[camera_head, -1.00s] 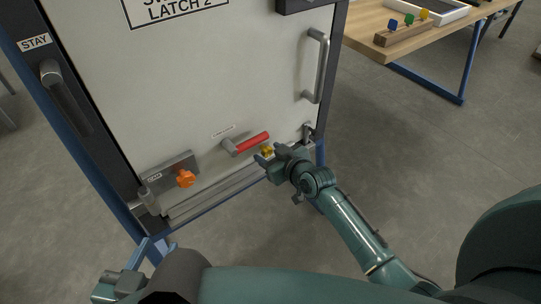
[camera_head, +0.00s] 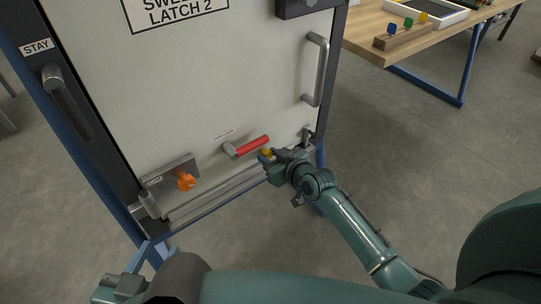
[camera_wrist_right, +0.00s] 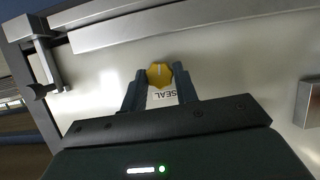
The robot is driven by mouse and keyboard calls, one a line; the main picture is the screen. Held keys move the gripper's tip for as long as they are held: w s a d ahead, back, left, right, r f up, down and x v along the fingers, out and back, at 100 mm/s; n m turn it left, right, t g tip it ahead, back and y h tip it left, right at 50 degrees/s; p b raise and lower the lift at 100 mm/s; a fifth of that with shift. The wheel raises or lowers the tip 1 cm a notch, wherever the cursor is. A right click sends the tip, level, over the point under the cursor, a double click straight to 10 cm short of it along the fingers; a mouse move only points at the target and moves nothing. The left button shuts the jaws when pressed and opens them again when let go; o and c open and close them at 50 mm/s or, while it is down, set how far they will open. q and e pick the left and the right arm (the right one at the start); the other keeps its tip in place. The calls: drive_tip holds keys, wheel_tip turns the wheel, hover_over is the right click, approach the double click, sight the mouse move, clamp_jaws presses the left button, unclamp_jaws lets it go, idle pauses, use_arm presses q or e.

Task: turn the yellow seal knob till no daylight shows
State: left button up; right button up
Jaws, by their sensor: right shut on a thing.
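The yellow seal knob (camera_head: 266,153) sits low on the pale door panel (camera_head: 225,85), right of the red lever. In the right wrist view the knob (camera_wrist_right: 159,74) is a faceted yellow disc with a pale line on its face, beside a label reading SEAL. My right gripper (camera_head: 268,157) is shut on the knob, one finger on each side of it. The fingers (camera_wrist_right: 159,80) show close in the wrist view. My left gripper (camera_head: 118,287) is low at the left of the head view, away from the door; its fingers are not clear. I cannot make out any daylight at the seal.
A red-handled lever (camera_head: 251,146) is just left of the yellow knob. An orange knob (camera_head: 186,182) on a grey plate is further left. A metal strip (camera_wrist_right: 180,28) runs along the door's edge. A wooden table (camera_head: 390,45) with small coloured blocks stands at the back right.

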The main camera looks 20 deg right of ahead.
drive_tip(key=shift+d+m+y, duration=0.15)
drive_tip(key=shift+m+y, duration=0.35)
drive_tip(key=shift+m, duration=0.1)
use_arm(q)
drive_tip(key=shift+r, duration=0.1)
use_arm(e)
drive_tip(key=shift+m, duration=0.4)
drive_tip(key=o, duration=1)
drive_tip(key=shift+c, duration=0.2)
use_arm(q)
drive_tip(key=r+p, duration=0.1)
drive_tip(key=r+n+p, duration=0.1)
drive_tip(key=s+a+r+p, duration=0.1)
drive_tip(key=shift+a, duration=0.1)
use_arm(e)
drive_tip(key=v, duration=1.3)
drive_tip(key=shift+d+r, duration=0.15)
drive_tip(key=shift+d, duration=0.05)
use_arm(q)
drive_tip(key=shift+s+y, duration=0.1)
drive_tip(key=shift+y, duration=0.3)
use_arm(e)
drive_tip(key=shift+w, duration=0.1)
